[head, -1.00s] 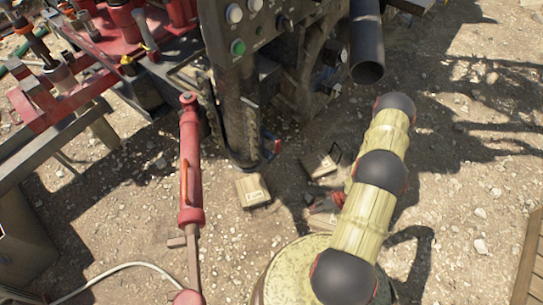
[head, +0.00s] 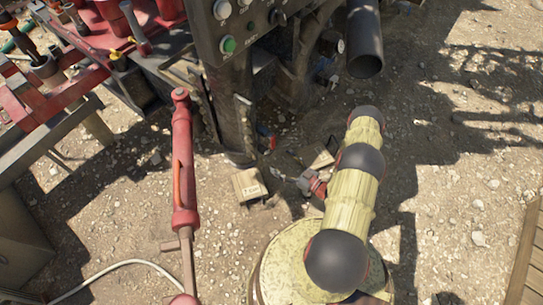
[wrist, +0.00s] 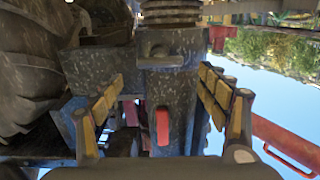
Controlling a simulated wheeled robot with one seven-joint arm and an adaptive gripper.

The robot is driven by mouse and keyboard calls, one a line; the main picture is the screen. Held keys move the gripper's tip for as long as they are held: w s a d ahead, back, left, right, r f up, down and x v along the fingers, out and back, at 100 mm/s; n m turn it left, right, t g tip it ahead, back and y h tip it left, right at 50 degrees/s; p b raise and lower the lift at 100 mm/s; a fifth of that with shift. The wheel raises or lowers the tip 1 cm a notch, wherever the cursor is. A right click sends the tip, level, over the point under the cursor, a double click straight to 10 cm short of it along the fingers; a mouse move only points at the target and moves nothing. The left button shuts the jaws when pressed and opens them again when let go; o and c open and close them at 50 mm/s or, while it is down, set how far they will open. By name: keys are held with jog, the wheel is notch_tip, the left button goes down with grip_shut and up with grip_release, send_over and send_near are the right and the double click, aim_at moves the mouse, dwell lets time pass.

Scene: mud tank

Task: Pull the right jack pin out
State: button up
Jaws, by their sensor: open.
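The jack leg (head: 236,125) is a dark upright post below the button panel in the head view. Low on its right side is a small red part (head: 270,141), likely the pin's handle. In the wrist view, the worn grey leg (wrist: 183,100) fills the middle, and a red upright tab (wrist: 162,126) shows on its face, between my fingers. My gripper (wrist: 160,76) is open, with yellow-padded fingers apart on either side of the leg's picture and nothing between them. In the head view my gripper (head: 306,182) is low, right of the leg and apart from it.
A wooden block (head: 249,185) lies at the leg's foot, with another (head: 317,156) behind my gripper. A red cylinder (head: 184,165) stands left of the leg. A dark pipe (head: 364,45) hangs above my arm. A large tyre (wrist: 30,65) fills the wrist view's left.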

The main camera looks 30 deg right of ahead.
aim_at(270, 155)
jog(key=shift+b+x, duration=0.65)
jog(key=shift+x, duration=2.4)
jog(key=shift+f, duration=0.1)
jog(key=shift+c, duration=0.9)
jog(key=c, duration=1.5)
jog(key=shift+s, duration=0.1)
